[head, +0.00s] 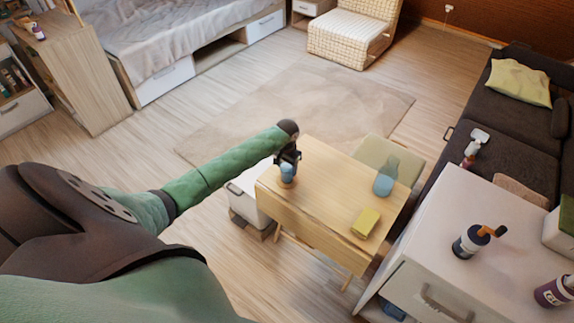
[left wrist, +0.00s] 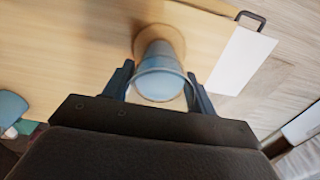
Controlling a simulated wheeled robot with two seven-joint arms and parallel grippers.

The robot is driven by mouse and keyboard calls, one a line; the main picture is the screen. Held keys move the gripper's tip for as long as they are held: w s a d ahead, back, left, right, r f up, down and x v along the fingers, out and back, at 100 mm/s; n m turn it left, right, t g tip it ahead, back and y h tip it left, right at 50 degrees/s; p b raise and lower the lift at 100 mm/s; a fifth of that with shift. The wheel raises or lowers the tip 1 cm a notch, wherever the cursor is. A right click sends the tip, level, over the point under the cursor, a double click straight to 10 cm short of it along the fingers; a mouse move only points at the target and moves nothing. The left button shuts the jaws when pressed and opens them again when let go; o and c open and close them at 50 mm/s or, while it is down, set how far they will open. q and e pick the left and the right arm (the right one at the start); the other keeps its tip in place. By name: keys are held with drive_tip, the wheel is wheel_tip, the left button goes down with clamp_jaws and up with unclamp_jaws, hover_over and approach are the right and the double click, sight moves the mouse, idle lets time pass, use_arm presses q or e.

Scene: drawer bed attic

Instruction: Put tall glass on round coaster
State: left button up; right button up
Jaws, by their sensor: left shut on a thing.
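My left gripper (head: 288,160) is over the near left part of the wooden table (head: 325,198). It is shut on a light blue tall glass (head: 287,173), which stands roughly upright between the fingers. In the left wrist view the glass (left wrist: 158,72) shows between the two fingertips (left wrist: 160,85). A round brown coaster (left wrist: 141,34) lies on the table under the far end of the glass, its rim showing around it. I cannot tell whether the glass base touches the coaster. My right gripper is out of view.
A blue carafe (head: 386,177) and a yellow block (head: 365,223) stand on the right part of the table. A white cabinet (head: 465,235) with bottles is at the right. A white drawer unit (head: 247,203) is beside the table's left end. The table middle is clear.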

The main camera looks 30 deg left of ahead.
use_arm(q)
drive_tip(key=shift+f, duration=0.1)
drive_tip(key=o, duration=1)
drive_tip(key=shift+o, duration=0.4)
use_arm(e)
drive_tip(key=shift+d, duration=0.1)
use_arm(q)
drive_tip(key=shift+r, duration=0.25)
wheel_tip(320, 180, up, 11)
drive_tip(key=b, duration=0.3)
drive_tip(key=shift+f, duration=0.15)
drive_tip(key=shift+r, duration=0.5)
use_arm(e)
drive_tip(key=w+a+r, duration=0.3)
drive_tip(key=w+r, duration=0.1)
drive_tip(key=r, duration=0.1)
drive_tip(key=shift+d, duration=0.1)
